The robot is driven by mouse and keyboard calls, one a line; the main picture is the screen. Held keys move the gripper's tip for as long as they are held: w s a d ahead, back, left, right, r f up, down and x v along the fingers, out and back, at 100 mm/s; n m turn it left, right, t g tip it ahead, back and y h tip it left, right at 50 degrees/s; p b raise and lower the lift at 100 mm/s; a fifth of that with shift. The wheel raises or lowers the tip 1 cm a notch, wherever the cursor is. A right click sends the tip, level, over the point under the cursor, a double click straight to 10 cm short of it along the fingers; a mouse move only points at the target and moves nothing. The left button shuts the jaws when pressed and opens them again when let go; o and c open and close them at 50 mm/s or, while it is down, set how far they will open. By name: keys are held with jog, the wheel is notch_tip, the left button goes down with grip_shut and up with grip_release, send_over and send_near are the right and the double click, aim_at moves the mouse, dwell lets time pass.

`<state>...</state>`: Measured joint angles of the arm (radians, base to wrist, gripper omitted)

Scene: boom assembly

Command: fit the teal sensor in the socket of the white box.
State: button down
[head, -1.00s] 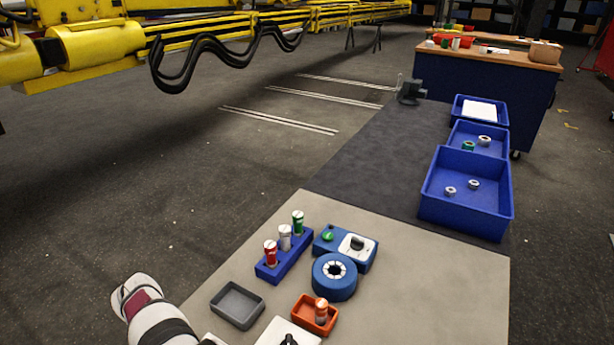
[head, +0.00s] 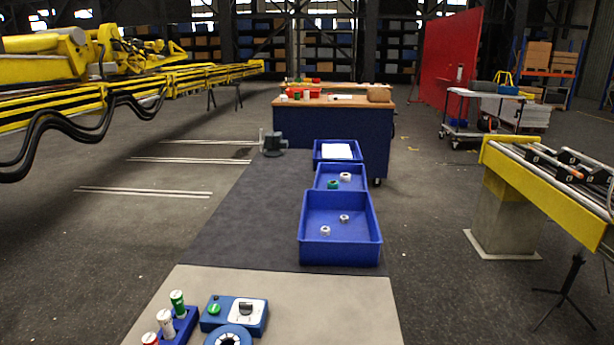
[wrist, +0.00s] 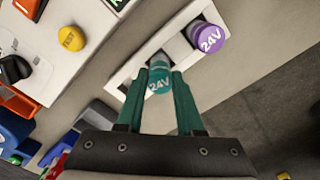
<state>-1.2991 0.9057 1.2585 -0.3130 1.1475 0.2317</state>
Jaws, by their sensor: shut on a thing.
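In the wrist view, my gripper (wrist: 160,78) has teal fingers and is shut on the teal sensor (wrist: 159,87), a cylinder with "24V" on its cap. The sensor's far end points at the white box (wrist: 122,76), over its row of openings. I cannot tell whether its lower end is inside a socket or just above one. A purple cylinder (wrist: 208,38), also marked "24V", stands at the right end of the same row. The fingers hide part of the box's near edge. Neither my gripper nor the teal sensor shows in the head view.
A white panel with a yellow "TEST" button (wrist: 71,38) lies left of the row. The head view shows a blue control box (head: 258,318), a rack of cylinders (head: 180,328) and blue bins (head: 340,250). Dark mat (head: 225,210) left of the bins is clear.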

notch_tip(320, 180, up, 5)
jog(key=shift+f, duration=0.1)
jog(key=shift+r, duration=0.35)
jog(key=shift+d+r, duration=0.15)
jog(key=shift+d, duration=0.05)
jog(key=s+d+r, duration=0.2)
jog(key=d, duration=0.5)
jog(key=s+d+r, duration=0.1)
jog(key=s+d, duration=0.1)
jog(key=d, duration=0.5)
jog(key=shift+a+f, duration=0.2)
jog(key=shift+f, duration=2.1)
jog(key=shift+f, duration=0.8)
